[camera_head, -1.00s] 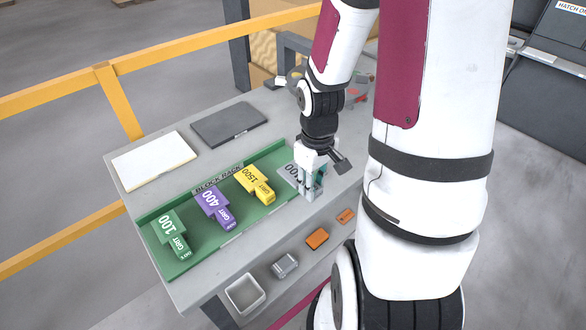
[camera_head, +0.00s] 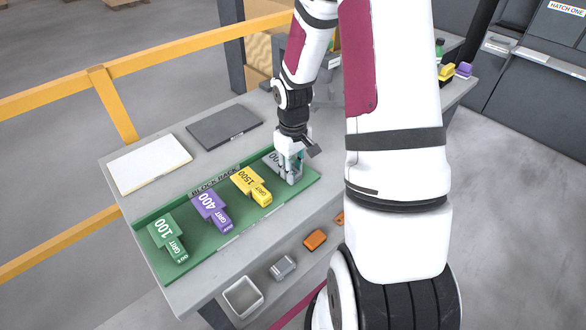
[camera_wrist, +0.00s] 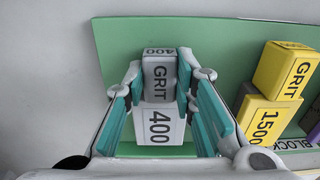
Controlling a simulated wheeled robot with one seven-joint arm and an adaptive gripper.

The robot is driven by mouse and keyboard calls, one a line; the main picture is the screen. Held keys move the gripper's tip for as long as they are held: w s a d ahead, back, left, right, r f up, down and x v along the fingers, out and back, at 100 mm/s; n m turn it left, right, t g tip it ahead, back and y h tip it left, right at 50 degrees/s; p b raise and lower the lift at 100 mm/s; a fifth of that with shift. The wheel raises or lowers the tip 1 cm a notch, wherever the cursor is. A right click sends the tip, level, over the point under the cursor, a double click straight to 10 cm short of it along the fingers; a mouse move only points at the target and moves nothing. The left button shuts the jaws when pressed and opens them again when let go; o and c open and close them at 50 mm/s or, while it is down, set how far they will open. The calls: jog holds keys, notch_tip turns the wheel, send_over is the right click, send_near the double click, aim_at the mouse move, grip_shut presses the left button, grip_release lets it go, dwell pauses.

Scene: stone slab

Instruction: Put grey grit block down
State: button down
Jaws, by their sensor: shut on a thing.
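The grey grit block (camera_head: 273,160) is between the fingers of my gripper (camera_head: 291,171), at the right end of the green block rack (camera_head: 213,252). In the wrist view the grey block (camera_wrist: 158,124) reads GRIT and 400, and the teal fingers of my gripper (camera_wrist: 160,75) are shut on its narrow upper part. The green rack surface (camera_wrist: 220,55) shows around and below it. I cannot tell whether the block touches the rack. The fingers hide part of the block in the head view.
A white tray (camera_head: 242,296) and small items lie along the front.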

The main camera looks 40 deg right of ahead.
jog(key=c, duration=1.3)
grip_release()
jog(key=shift+f, duration=0.1)
jog(key=s+a+r, duration=0.1)
jog(key=a+r, duration=0.1)
jog(key=r, duration=0.7)
jog(key=a+r, duration=0.2)
jog(key=r, duration=0.8)
jog(key=shift+s+a+r+t, duration=0.85)
jog(key=shift+s+a+r, duration=1)
jog(key=shift+s+a, duration=0.65)
jog(key=shift+s+a+r+t, duration=0.8)
jog(key=shift+s+a+r, duration=1.25)
jog(key=shift+s, duration=0.7)
jog(key=shift+s+a+r+t, duration=0.85)
jog(key=shift+s+a+r, duration=0.85)
jog(key=shift+s+a, duration=0.85)
